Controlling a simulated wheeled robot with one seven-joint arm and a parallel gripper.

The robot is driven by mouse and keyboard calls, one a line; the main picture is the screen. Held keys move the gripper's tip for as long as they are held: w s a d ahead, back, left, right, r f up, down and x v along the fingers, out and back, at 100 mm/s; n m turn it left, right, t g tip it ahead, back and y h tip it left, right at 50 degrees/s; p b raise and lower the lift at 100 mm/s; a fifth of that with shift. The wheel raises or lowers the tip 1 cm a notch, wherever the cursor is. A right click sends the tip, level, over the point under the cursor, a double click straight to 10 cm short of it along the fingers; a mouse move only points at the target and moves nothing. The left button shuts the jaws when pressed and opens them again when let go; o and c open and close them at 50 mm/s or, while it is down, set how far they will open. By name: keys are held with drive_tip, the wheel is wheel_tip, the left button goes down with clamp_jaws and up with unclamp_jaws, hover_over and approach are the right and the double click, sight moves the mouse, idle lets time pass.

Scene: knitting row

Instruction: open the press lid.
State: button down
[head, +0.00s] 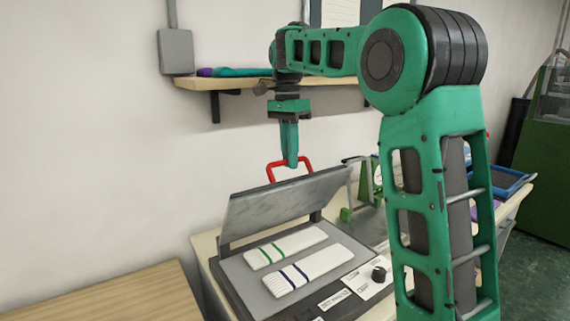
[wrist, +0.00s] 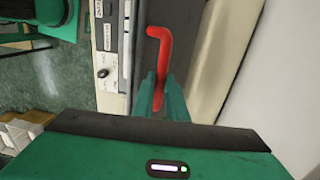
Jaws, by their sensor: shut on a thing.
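The press lid (head: 272,208) is a grey metal plate, raised and tilted up above the press bed (head: 238,277). A red handle (head: 303,165) stands at the lid's upper edge. My gripper (head: 290,163) points down and is shut on the red handle. In the wrist view the handle (wrist: 157,45) runs between the green fingers of my gripper (wrist: 160,95), which hide part of it. Two white knitted pieces, one with green stripes (head: 285,247) and one with dark blue stripes (head: 308,268), lie on the bed.
A wooden shelf (head: 235,84) with folded cloths is on the wall behind my gripper. A control panel with a black knob (head: 379,274) is at the bed's right. A wooden table (head: 110,295) stands at lower left. A green frame (head: 364,186) stands beyond the press.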

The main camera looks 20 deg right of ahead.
drive_tip(key=shift+w+a+f, duration=0.2)
drive_tip(key=shift+f, duration=0.05)
